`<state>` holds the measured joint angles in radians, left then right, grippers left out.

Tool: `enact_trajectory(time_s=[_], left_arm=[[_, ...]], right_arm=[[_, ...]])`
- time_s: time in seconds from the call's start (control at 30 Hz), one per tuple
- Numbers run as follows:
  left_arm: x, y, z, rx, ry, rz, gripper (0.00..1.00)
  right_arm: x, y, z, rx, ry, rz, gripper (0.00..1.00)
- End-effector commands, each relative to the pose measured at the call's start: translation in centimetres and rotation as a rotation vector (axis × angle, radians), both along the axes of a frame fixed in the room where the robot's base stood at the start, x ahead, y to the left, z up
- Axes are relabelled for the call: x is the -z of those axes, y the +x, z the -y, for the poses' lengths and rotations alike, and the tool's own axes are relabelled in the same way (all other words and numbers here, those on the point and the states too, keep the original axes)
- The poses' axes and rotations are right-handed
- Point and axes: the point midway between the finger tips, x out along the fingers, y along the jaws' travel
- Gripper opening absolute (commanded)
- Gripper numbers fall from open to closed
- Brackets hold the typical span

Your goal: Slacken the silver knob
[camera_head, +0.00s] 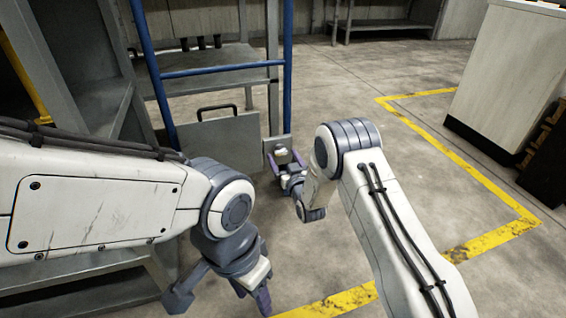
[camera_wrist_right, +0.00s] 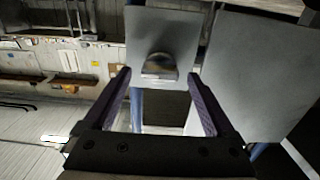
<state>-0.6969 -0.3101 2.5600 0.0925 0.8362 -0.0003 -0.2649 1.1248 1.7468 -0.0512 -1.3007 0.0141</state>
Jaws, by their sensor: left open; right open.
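The silver knob (camera_wrist_right: 159,67) is a short, shiny round piece on a square grey plate (camera_wrist_right: 185,25) in the right wrist view. It also shows small and pale in the head view (camera_head: 280,151), near the blue frame's foot. My right gripper (camera_head: 285,161) is open and faces the knob. In the right wrist view its purple fingers (camera_wrist_right: 158,79) stand to either side of the knob, with gaps on both sides. I cannot tell whether the fingertips reach past its front. My left gripper (camera_head: 221,297) is open and empty, low over the floor.
A blue tubular frame (camera_head: 215,70) and a grey panel with a black handle (camera_head: 218,140) stand behind the grippers. A grey metal shelf (camera_head: 95,90) is at the left. A pale cabinet (camera_head: 510,75) stands at the right. Yellow-lined floor between is clear.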

Motion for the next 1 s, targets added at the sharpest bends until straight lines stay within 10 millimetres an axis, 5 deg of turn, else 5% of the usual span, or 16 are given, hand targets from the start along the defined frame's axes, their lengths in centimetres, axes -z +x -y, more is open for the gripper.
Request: enact_trajectory(time_s=[0.3,0.53,1.0], left_arm=[[0.16,0.0,0.0,0.0,0.0,0.0,0.5],[0.16,0.0,0.0,0.0,0.0,0.0,0.5],[-0.66,-0.01,0.0,0.0,0.0,0.0,0.5]], right_arm=[[-0.11,0.36,-0.13,0.0,0.0,0.0,0.9],[-0.08,0.34,-0.12,0.0,0.0,0.0,0.06],[-0.17,0.3,-0.12,0.0,-0.107,0.034,0.04]])
